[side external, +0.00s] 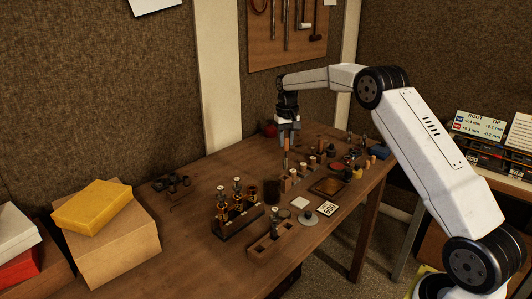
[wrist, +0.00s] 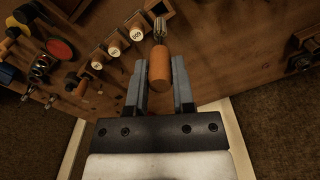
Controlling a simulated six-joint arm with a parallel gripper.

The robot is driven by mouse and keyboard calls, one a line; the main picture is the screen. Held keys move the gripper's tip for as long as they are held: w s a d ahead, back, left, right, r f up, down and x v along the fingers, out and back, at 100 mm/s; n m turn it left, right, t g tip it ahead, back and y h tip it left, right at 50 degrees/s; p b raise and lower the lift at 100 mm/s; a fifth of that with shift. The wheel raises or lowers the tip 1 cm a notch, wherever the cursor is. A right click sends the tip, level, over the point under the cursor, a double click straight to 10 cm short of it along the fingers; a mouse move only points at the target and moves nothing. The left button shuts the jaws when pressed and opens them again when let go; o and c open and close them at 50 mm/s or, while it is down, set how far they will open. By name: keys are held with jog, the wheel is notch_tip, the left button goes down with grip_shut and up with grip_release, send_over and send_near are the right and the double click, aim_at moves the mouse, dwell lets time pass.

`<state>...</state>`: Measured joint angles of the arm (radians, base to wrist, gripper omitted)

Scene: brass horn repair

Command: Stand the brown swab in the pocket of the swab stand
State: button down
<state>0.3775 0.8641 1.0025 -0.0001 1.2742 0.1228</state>
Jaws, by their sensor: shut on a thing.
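My gripper (side external: 287,146) is shut on the brown swab and holds it upright above the table in the side view. In the wrist view my gripper (wrist: 160,75) has a finger on each side of the swab's brown round body (wrist: 160,68); a narrower, metallic-looking end points away from the wrist. The swab (side external: 286,162) shows as a thin brown shaft below the fingers in the side view. A row of small wooden pockets, apparently the swab stand (side external: 285,184), lies just below it. In the wrist view an open wooden pocket (wrist: 159,7) shows beyond the swab's tip; whether they line up is unclear.
Several pale-topped plugs (wrist: 115,47) stand in the row beside the open pocket. Boxes (side external: 105,230) stand at the left. The table's left middle is fairly clear.

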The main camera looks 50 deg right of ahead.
aim_at(285, 158)
jog(key=shift+f, duration=0.95)
jog(key=shift+f, duration=2.9)
dwell(1.3)
jog(key=shift+c, duration=0.3)
grip_release()
jog(key=shift+r, duration=0.25)
jog(key=shift+r, duration=3.3)
jog(key=shift+a, duration=0.1)
